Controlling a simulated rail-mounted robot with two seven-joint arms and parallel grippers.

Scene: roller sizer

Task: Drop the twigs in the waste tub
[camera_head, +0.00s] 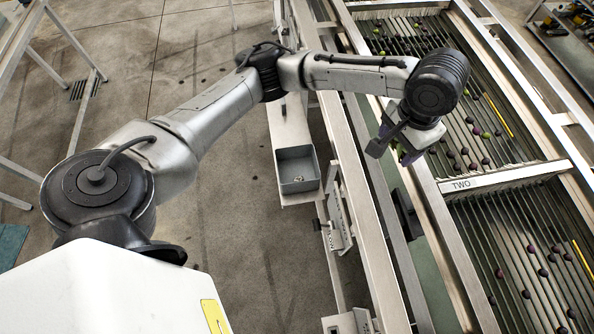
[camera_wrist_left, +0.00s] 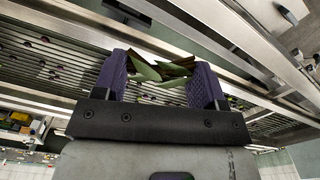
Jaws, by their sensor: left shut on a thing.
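My left gripper (camera_head: 398,150) hangs over the near side rail of the roller bed, right of the waste tub. In the left wrist view its purple fingers (camera_wrist_left: 160,80) are shut on a small bunch of green and brown pieces, the twigs (camera_wrist_left: 146,71), which stick out past the fingertips. In the head view the arm and wrist hide the twigs. The grey open tub, the waste tub (camera_head: 297,186), stands on a narrow shelf left of the rails. My right gripper is out of view.
The roller bed (camera_head: 520,222) carries scattered dark and green fruit. A crossbar marked TWO (camera_head: 500,180) spans it. Long metal rails (camera_head: 352,190) run between the tub and the bed. Open concrete floor (camera_head: 225,240) lies left of the tub.

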